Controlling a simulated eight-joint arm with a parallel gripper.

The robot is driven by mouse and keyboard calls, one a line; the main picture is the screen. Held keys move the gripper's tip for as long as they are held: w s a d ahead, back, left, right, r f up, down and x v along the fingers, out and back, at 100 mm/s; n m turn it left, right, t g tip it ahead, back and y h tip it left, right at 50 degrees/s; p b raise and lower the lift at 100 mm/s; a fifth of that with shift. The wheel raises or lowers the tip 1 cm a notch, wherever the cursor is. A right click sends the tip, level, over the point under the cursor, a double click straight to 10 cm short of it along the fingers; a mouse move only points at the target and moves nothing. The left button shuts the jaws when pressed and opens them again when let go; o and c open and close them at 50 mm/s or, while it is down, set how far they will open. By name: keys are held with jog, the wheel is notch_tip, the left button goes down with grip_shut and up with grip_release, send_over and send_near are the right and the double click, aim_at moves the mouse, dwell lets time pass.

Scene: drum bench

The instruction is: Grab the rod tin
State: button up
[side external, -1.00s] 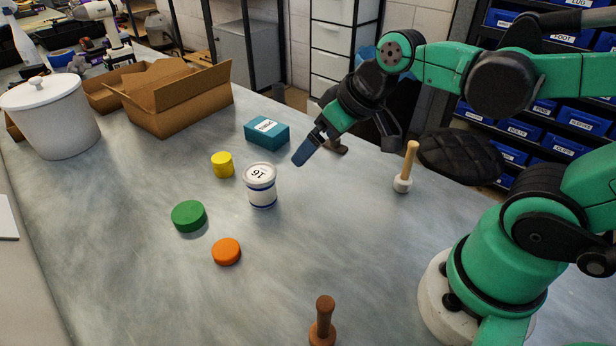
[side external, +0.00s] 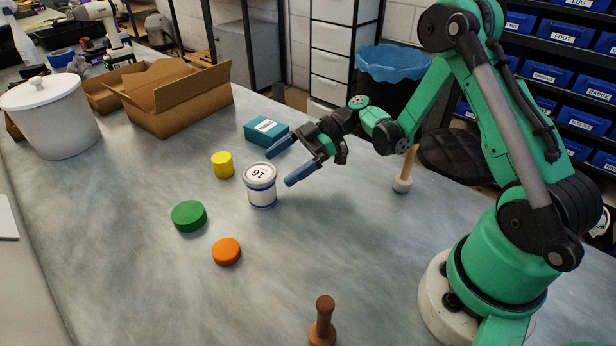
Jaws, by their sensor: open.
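A white tin with blue bands (side external: 261,196) stands upright on the bench and seems to be the rod tin. Its lid carries dark characters that look like "16", turned round. My gripper (side external: 279,168) is open and empty, just to the right of and above the tin. Its two blue fingers are spread apart and point left towards the tin, with the lower finger near the tin's right side. I cannot tell the exact gap between finger and tin.
A teal labelled box (side external: 266,130) lies just behind the gripper. A yellow cylinder (side external: 222,165), green disc (side external: 189,216) and orange disc (side external: 226,251) lie left of the tin. A wooden-handled mallet (side external: 403,180) stands right, a brown-handled tool (side external: 322,325) in front.

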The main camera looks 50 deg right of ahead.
aim_at(261, 187)
jog(key=shift+x, duration=2.75)
jog(key=c, duration=1.4)
